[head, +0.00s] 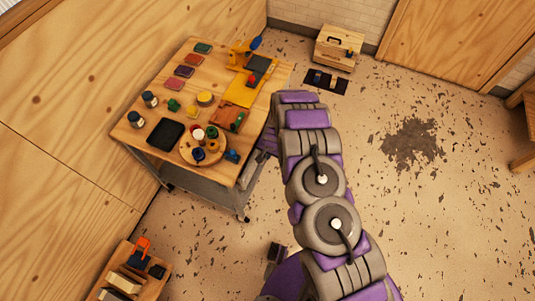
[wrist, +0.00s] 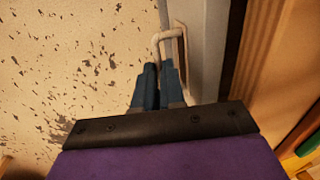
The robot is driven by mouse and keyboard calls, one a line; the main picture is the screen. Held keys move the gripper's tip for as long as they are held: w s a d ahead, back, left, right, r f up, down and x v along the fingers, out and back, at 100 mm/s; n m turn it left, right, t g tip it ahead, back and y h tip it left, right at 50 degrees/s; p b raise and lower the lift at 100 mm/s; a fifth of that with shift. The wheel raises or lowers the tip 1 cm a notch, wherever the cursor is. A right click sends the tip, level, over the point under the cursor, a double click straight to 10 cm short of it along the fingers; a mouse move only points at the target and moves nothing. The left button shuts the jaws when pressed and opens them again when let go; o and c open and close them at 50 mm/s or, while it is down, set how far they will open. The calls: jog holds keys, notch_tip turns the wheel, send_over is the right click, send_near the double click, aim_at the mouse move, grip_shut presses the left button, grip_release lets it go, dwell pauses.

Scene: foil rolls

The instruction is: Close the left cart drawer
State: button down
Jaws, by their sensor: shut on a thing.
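The cart (head: 200,188) has a wooden top and a grey metal body, and stands left of my arm in the head view. In the wrist view, a pale bar handle (wrist: 170,34) sticks out from a grey front (wrist: 208,55), seemingly the drawer's. My gripper (wrist: 155,68) is shut on this handle, its two dark fingers close together around the bar's end. In the head view my wrist reaches the cart's right side, and my arm hides the fingers and handle there. How far the drawer stands out cannot be told.
Paint jars, coloured pads, a black tray (head: 165,135) and a round board crowd the cart top. A wooden box (head: 338,47) stands by the back wall, with a dark mat before it. A small wooden stand is at lower left.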

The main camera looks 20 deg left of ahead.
aim_at(259, 153)
jog(key=a, duration=0.2)
jog(key=a+p, duration=0.1)
jog(key=shift+w+a+r, duration=0.1)
jog(key=shift+w+r, duration=0.05)
jog(key=shift+w, duration=0.1)
jog(key=c, duration=1.2)
grip_release()
jog(key=shift+s+a, duration=0.1)
jog(key=shift+a, duration=0.05)
jog(key=shift+d, duration=0.2)
jog(key=shift+s, duration=0.1)
jog(key=d+r+p, duration=0.1)
jog(key=r, duration=0.4)
jog(key=d+r+p, duration=0.1)
jog(key=r, duration=0.5)
jog(key=d+r+p, duration=0.1)
jog(key=r, duration=0.4)
jog(key=shift+r, duration=0.4)
